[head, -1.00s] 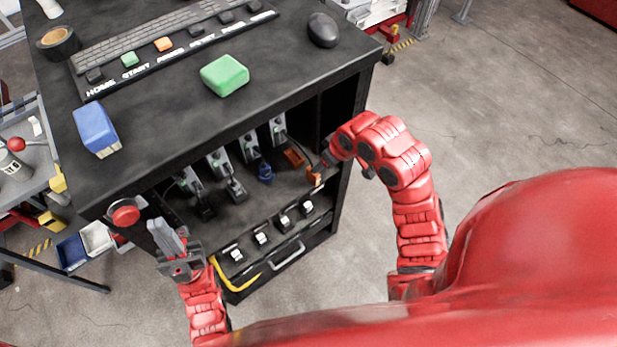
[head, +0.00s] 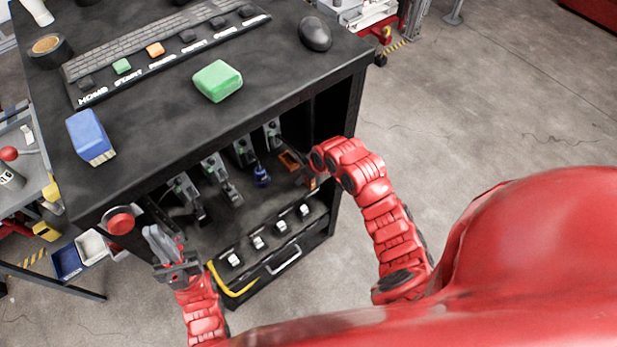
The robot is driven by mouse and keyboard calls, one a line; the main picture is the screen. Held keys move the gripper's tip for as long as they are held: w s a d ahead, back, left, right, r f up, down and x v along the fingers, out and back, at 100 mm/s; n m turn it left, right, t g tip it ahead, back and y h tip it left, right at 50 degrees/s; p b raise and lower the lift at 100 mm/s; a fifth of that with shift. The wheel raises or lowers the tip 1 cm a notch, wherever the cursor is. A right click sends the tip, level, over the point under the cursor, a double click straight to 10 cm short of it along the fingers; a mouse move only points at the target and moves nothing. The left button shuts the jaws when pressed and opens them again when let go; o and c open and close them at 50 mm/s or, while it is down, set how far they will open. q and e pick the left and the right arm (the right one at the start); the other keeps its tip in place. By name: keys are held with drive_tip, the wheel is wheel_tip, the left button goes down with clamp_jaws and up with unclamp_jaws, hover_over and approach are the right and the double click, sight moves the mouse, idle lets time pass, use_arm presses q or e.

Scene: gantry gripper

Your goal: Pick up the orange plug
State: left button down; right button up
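The orange plug (head: 288,160) is inside the open shelf of the black cabinet, at the right end of a row of plugs. A further orange-brown patch (head: 310,181) shows right at my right gripper (head: 304,174); I cannot tell whether it is part of the same plug. My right gripper reaches into the shelf from the right, beside the orange plug. It is small and dark, and whether its fingers touch or hold anything is unclear. My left gripper (head: 164,240) is outside the cabinet's front left corner, empty, with its fingers apart.
A blue plug (head: 261,175) and dark plugs (head: 229,192) stand left of the orange one. Below is a drawer with white-topped switches (head: 258,242) and a handle. A red button (head: 119,220) sticks out at the left. The cabinet top (head: 270,75) overhangs the shelf.

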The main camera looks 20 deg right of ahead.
drive_tip(key=shift+f, duration=0.1)
clamp_jaws()
idle(0.5)
drive_tip(key=shift+r+p, duration=0.35)
drive_tip(key=shift+r, duration=0.15)
drive_tip(key=r+p, duration=0.2)
drive_tip(key=r, duration=0.1)
drive_tip(key=shift+s+a, duration=0.1)
drive_tip(key=shift+s, duration=0.2)
drive_tip(key=s+a+r+p, duration=0.1)
drive_tip(key=s+a+p, duration=0.1)
drive_tip(key=s, duration=0.5)
drive_tip(key=s+a+p, duration=0.2)
drive_tip(key=s+p, duration=0.1)
drive_tip(key=s, duration=0.5)
drive_tip(key=w+d+r+m+h+b, duration=0.2)
drive_tip(key=w+d+r+m, duration=0.2)
drive_tip(key=w+r, duration=0.5)
wheel_tip(320, 180, up, 4)
drive_tip(key=shift+w+d+r+m+b, duration=0.1)
drive_tip(key=shift+w+d+m+b, duration=0.1)
drive_tip(key=shift+w+m+b, duration=0.25)
